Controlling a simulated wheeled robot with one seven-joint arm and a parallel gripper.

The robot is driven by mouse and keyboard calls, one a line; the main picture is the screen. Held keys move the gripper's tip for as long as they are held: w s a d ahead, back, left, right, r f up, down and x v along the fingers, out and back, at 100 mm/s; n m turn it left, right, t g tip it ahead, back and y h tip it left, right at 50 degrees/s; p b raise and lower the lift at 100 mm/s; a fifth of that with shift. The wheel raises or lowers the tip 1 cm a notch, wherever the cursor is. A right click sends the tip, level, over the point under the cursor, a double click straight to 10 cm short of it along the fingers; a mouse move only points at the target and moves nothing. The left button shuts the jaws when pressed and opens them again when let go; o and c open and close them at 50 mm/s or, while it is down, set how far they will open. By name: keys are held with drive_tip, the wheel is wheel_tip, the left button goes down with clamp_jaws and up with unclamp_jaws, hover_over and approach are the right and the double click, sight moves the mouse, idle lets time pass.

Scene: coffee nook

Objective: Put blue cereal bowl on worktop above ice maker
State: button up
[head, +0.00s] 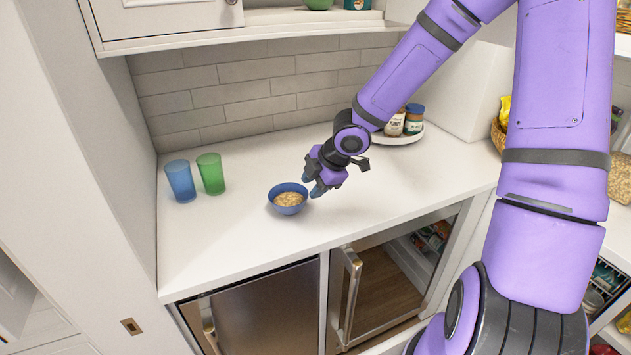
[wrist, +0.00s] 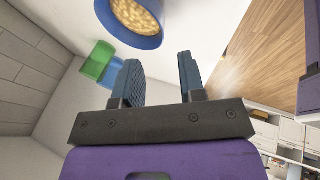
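The blue cereal bowl (head: 289,210) stands upright on the white worktop (head: 235,245), with tan cereal inside. It also shows at the top of the wrist view (wrist: 130,38), partly cut off by the frame edge. My gripper (head: 312,182) is just right of the bowl in the head view. In the wrist view its two fingers (wrist: 163,78) are apart with nothing between them, and the bowl lies beyond the fingertips.
A blue cup (head: 180,181) and a green cup (head: 211,174) stand left of the bowl. A round tray (head: 402,138) with jars is at the back right. The front left of the worktop is clear. A cabinet (head: 165,22) overhangs the back.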

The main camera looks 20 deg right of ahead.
drive_tip(key=shift+s+d+r, duration=0.1)
drive_tip(key=shift+d+r, duration=0.05)
drive_tip(key=shift+r, duration=0.2)
drive_tip(key=shift+r, duration=0.1)
drive_tip(key=s+d+r+m+h, duration=0.3)
drive_tip(key=s+r+m+h, duration=0.15)
drive_tip(key=r, duration=0.25)
drive_tip(key=s+d+r+m+h, duration=0.3)
drive_tip(key=s+r+m, duration=0.2)
drive_tip(key=r+m, duration=0.15)
drive_tip(key=s+a+r+m+y, duration=0.1)
drive_tip(key=s+r+m, duration=0.3)
drive_tip(key=s, duration=0.4)
drive_tip(key=s+a+r+m+y, duration=0.1)
drive_tip(key=s+r+m+y, duration=0.1)
drive_tip(key=s+r+m, duration=0.2)
drive_tip(key=s+r, duration=0.3)
drive_tip(key=s, duration=0.1)
drive_tip(key=shift+s+a+r+t+y, duration=0.2)
drive_tip(key=shift+s+r+t+y, duration=0.05)
drive_tip(key=shift+s+t+y, duration=0.15)
